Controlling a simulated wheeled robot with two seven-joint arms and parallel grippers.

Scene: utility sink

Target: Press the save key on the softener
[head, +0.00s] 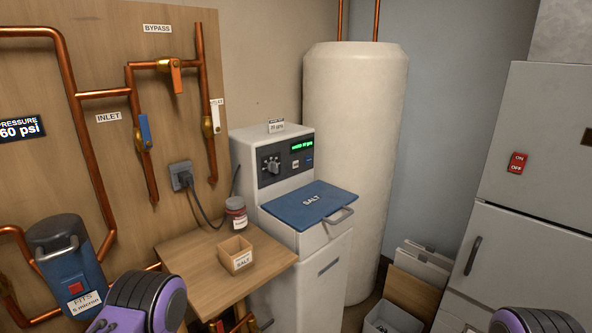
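The softener (318,262) is a white cabinet in the middle of the head view, with a shut blue lid (311,202) marked SALT. Its dark control panel (284,159) at the top carries a dial (271,165), a lit green display (302,146) and small keys below the display. One key is pale (295,164) and one is blue (309,160); their labels are too small to read, so I cannot tell which is save. Purple and black parts of my arms show at the bottom left and bottom right, well below the panel. Neither gripper's fingers are in view.
A wooden shelf (196,272) left of the softener holds a small wooden SALT box (235,254) and a lidded jar (236,212). A plug and cord (183,176) hang beside it. A tall white tank (352,150) stands behind, and a grey cabinet (530,200) on the right.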

